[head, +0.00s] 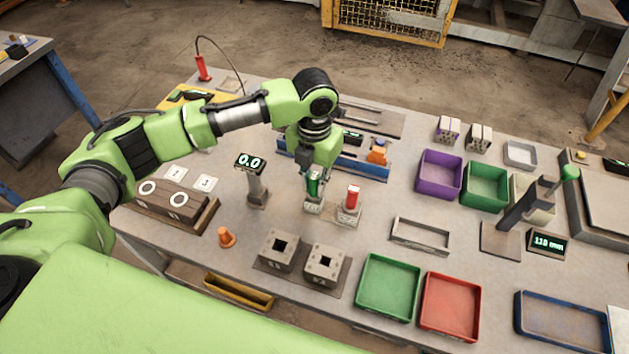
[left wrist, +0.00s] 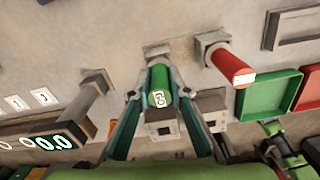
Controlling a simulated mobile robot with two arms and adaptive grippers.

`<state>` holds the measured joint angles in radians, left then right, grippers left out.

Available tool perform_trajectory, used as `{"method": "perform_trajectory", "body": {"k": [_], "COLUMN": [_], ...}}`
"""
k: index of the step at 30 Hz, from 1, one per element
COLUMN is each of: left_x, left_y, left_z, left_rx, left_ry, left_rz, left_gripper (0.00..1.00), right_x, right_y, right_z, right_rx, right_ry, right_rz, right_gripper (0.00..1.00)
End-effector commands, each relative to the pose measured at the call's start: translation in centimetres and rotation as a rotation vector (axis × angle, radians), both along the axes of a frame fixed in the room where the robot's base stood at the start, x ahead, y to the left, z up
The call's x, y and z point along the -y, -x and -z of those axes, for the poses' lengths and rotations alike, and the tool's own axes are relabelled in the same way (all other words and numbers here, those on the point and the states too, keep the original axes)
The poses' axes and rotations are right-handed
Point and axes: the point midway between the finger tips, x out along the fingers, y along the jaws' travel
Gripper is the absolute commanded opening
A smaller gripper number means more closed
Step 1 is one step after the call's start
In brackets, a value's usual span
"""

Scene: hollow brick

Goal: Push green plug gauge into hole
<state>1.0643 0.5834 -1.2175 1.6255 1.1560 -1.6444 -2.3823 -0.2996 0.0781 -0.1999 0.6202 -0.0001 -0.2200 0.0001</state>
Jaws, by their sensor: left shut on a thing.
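The green plug gauge (head: 314,185) is upright between the fingers of my left gripper (head: 314,178), at its small stand (head: 313,207). In the left wrist view the gauge (left wrist: 160,85) shows a GO label on its end, and the fingers close on both sides of it. Whether its lower end still sits in the stand is hidden. Two hollow bricks with dark square holes, a left one (head: 279,250) and a right one (head: 325,265), stand on a plate nearer to me. My right gripper is not seen.
A red gauge (head: 352,198) stands close to the right of the green one. A post with a 0.0 display (head: 250,162) stands to the left, with an orange cone (head: 226,237) nearer. Green (head: 388,313) and red (head: 450,334) trays lie right of the bricks.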

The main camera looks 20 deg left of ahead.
Motion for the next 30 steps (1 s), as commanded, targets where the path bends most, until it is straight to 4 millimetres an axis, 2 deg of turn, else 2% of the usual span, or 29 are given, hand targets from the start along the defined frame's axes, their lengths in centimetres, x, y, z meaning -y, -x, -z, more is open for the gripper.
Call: {"method": "perform_trajectory", "body": {"k": [1,2,3,4,13,17,20,30], "left_x": [0.0,0.0,0.0,0.0,0.0,0.0,0.0,0.0], "left_y": [0.0,0.0,0.0,0.0,0.0,-0.1,-0.1,-0.1], "left_z": [-0.1,-0.1,-0.1,-0.1,0.0,-0.8,-2.2,-9.3], "left_rx": [0.001,0.001,0.001,0.001,0.000,0.003,0.004,0.004], "left_ry": [0.000,0.000,0.000,0.000,0.000,0.001,0.002,0.001], "left_rz": [0.000,0.000,0.000,0.000,0.000,0.000,0.000,0.001], "left_gripper": [0.00,0.23,0.33,0.37,0.37,0.37,0.37,0.37], "right_x": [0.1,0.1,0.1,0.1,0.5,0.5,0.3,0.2], "right_y": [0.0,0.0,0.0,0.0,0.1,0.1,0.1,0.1], "right_z": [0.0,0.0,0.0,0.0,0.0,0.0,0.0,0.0], "right_rx": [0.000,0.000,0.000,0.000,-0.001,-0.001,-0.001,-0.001], "right_ry": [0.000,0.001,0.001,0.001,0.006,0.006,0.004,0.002], "right_rz": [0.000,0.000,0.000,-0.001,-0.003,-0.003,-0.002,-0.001], "right_gripper": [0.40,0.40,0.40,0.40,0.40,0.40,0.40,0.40]}}
